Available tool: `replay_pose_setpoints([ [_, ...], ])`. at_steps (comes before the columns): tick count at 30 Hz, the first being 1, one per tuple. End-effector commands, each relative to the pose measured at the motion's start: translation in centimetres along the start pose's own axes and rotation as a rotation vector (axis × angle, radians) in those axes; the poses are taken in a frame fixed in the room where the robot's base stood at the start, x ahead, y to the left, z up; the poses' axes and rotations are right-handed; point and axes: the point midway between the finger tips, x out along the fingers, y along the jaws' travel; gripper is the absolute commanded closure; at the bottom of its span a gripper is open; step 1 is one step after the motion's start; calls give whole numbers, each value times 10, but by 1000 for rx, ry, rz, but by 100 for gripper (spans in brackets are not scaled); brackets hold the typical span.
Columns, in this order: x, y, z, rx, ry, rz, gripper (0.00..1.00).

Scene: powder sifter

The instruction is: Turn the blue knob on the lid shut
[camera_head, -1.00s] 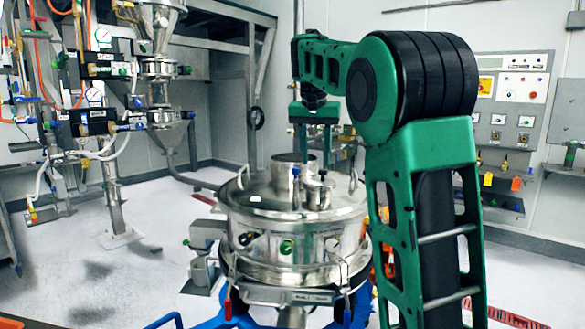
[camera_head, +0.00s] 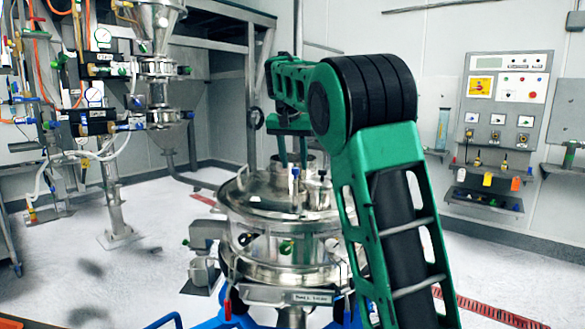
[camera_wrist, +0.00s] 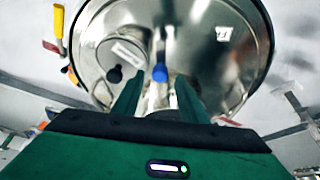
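The round steel lid (camera_head: 252,190) sits on the sifter. The blue knob (camera_head: 295,171) stands upright on a small fitting on the lid. The lid (camera_wrist: 205,55) fills the upper middle there. Whether a finger touches the lid or knob cannot be told.
A black knob (camera_head: 322,174) stands on the lid right of the blue one. A steel port (camera_head: 312,166) rises close to the fingers. Clamps with red handles (camera_head: 228,308) hang on the sifter. A control panel (camera_head: 507,95) is on the right wall; piping (camera_head: 158,95) stands left.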

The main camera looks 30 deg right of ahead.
Motion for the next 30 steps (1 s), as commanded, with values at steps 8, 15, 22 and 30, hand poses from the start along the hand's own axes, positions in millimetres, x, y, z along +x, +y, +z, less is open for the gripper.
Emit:
replay_pose_setpoints([
  [8, 17, 0, 0, 1, -1, 0, 61],
  [15, 18, 0, 1, 0, -1, 0, 61],
  [22, 17, -1, 1, -1, 0, 0, 100],
  [30, 17, -1, 1, -26, -1, -12, 100],
])
